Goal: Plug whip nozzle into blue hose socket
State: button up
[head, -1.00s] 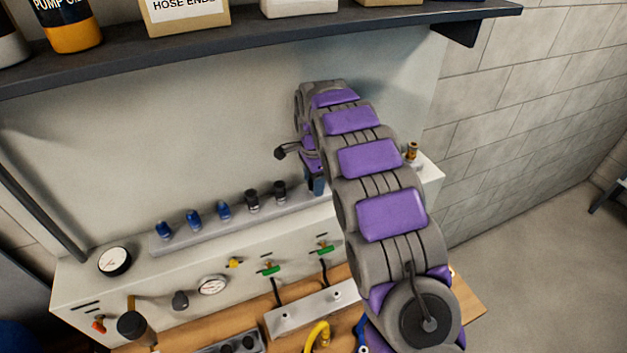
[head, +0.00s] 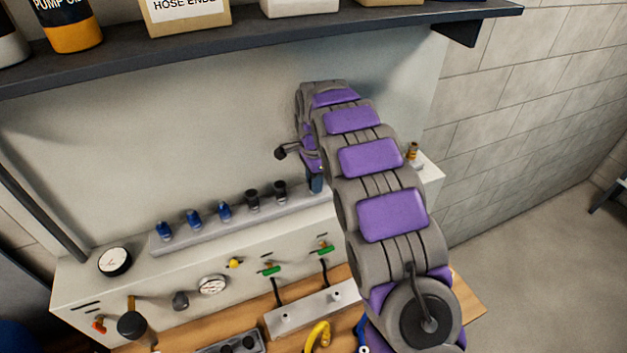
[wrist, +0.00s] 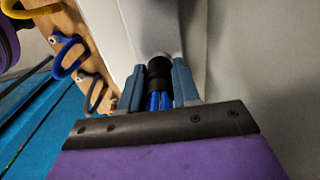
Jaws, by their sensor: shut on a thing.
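My gripper shows in the wrist view (wrist: 158,88) as two blue-grey fingers shut on a black cylindrical piece with blue strands, which I take to be the whip nozzle (wrist: 159,68). A pale round part lies just beyond it; I cannot tell whether they touch. In the head view my gripper (head: 316,183) is at the right end of the fittings rail, mostly hidden behind my arm, and the held piece is hidden. A blue hose loop (wrist: 66,58) is on the wooden board in the wrist view, apart from my gripper. Its socket cannot be made out clearly.
The rail (head: 235,227) carries blue and black fittings above a panel with gauges (head: 114,261) and green valve handles (head: 270,270). A yellow hose (head: 318,338) lies on the wooden bench (head: 468,305). A dark shelf (head: 270,42) with boxes and bottles hangs above.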

grip_shut()
jog(key=shift+r, duration=0.15)
jog(key=shift+r, duration=0.15)
jog(key=shift+s+a+r+p, duration=0.1)
jog(key=shift+s+r+p, duration=0.15)
jog(key=shift+r, duration=0.35)
jog(key=shift+w+r, duration=0.25)
jog(key=shift+r, duration=0.1)
jog(key=shift+s+r+p, duration=0.1)
jog(key=shift+r+p, duration=0.7)
jog(key=shift+r, duration=0.95)
jog(key=shift+f, duration=0.1)
